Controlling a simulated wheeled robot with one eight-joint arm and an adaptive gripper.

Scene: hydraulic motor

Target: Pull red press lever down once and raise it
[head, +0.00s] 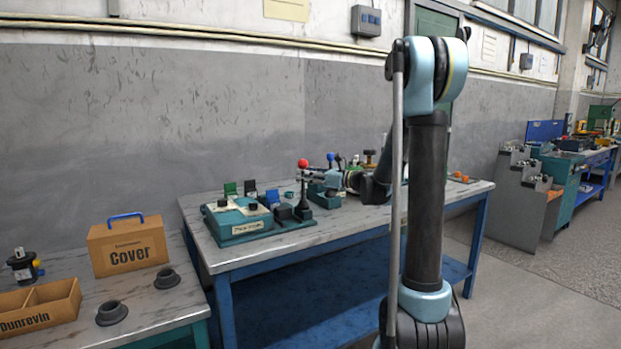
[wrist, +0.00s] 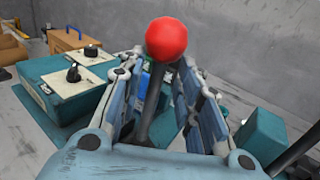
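The red press lever has a red ball knob (head: 303,163) on a dark upright shaft, standing at the press on the blue-legged workbench. In the wrist view the red knob (wrist: 167,39) is large and near, and its dark shaft (wrist: 152,105) rises between my fingers. My gripper (wrist: 165,80) is open, one finger on each side of the shaft, with a visible gap on the right. The knob shows above the fingers. In the head view my gripper (head: 315,178) is small, reaching in from the right at the lever; its fingers are hard to make out there.
A teal control box (head: 238,220) with black knobs sits left of the lever. A teal block (wrist: 262,137) stands close to the right of my gripper. A Cover box (head: 127,245) and bin (head: 40,306) are on the left bench. The wall is behind.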

